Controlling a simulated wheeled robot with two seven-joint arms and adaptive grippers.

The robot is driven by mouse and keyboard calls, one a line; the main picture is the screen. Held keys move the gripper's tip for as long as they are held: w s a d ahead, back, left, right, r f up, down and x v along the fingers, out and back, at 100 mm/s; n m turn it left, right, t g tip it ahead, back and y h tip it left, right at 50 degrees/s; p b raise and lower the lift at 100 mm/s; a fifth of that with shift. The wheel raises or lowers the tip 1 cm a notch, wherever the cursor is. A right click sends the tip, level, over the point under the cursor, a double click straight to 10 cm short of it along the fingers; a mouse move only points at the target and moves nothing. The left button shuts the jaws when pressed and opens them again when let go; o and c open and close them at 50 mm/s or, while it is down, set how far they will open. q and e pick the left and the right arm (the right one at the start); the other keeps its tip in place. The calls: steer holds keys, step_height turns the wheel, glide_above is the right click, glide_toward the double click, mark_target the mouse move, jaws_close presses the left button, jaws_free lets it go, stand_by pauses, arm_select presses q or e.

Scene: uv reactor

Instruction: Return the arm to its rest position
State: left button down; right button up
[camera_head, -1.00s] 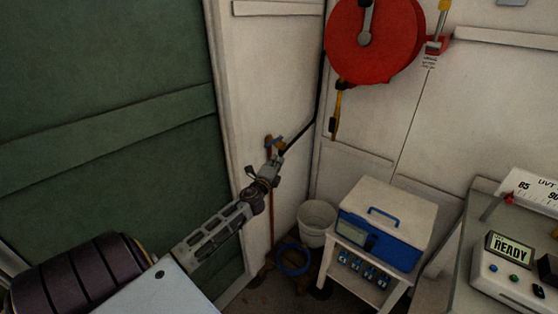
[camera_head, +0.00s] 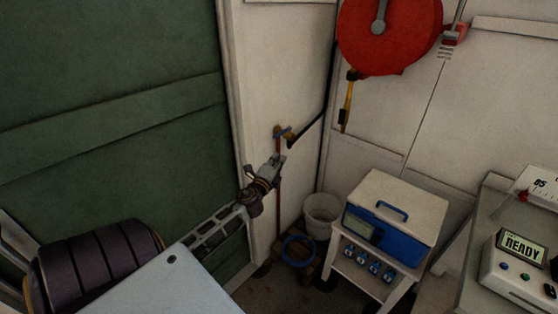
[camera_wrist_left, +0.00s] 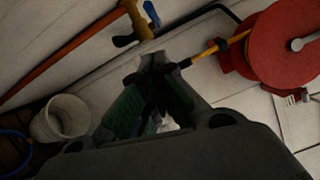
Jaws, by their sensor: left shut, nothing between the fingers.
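My left arm comes in from the lower left in the head view. Its gripper (camera_head: 276,163) is shut and empty, seen in front of the white wall beside the green door. In the left wrist view the fingers (camera_wrist_left: 160,62) come together in the middle with nothing between them. The gripper looks close to the tap on the copper pipe (camera_head: 278,190) in the head view, but I cannot tell the gap in depth. The tap (camera_wrist_left: 137,22) shows beyond the fingertips in the wrist view. My right gripper is not in view.
A red hose reel (camera_head: 388,35) hangs on the wall. A white bucket (camera_head: 321,215) and a blue hose loop (camera_head: 299,252) are in the corner. A blue and white case (camera_head: 394,218) stands on a small white stand. A device reading READY (camera_head: 520,248) sits at the right.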

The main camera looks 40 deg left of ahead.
arm_select(q)
steer(key=shift+n, duration=0.3)
stand_by(0.5)
